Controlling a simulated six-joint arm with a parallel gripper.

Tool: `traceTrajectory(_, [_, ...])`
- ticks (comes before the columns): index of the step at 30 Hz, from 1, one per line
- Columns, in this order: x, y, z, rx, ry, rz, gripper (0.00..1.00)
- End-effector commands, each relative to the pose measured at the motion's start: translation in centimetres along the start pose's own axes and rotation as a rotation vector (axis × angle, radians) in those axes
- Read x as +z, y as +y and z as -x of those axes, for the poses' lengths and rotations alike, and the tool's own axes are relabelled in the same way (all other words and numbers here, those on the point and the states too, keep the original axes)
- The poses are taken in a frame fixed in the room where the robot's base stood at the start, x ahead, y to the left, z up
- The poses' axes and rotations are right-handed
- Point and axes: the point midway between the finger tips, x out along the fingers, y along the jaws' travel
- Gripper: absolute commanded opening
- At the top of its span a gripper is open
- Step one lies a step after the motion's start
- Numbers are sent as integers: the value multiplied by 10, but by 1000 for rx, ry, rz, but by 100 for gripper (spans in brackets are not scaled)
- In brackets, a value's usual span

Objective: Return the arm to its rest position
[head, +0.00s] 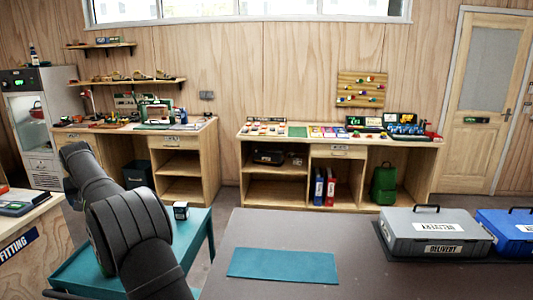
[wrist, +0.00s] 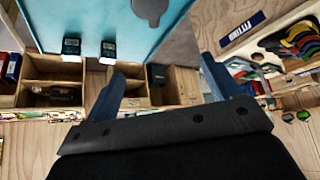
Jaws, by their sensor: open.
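My gripper (wrist: 162,66) shows in the wrist view with its two blue-grey fingers spread wide and nothing between them. Past the fingers the wrist view shows a teal surface and wooden shelving, seen at a steep angle. In the head view my dark arm rises at the left, in front of the teal side table (head: 75,282). I cannot make out the fingers in that view. Two small dark items (wrist: 71,47) and (wrist: 108,51) stand at the teal edge in the wrist view.
A grey delivery case (head: 432,230) and a blue case (head: 508,232) stand on the dark table at right. A teal mat (head: 283,265) lies at its middle, bare. A counter with a FITTING sign (head: 18,246) is at far left. Wooden workbenches line the back wall.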

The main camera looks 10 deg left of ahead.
Motion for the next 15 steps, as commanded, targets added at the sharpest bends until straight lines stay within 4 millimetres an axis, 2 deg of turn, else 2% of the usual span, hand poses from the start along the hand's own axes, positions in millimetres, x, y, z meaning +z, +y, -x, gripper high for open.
traceTrajectory(1, [1,15,-3,10,-3,-13,82])
traceTrajectory(15, [1,109,-2,66,-4,-99,82])
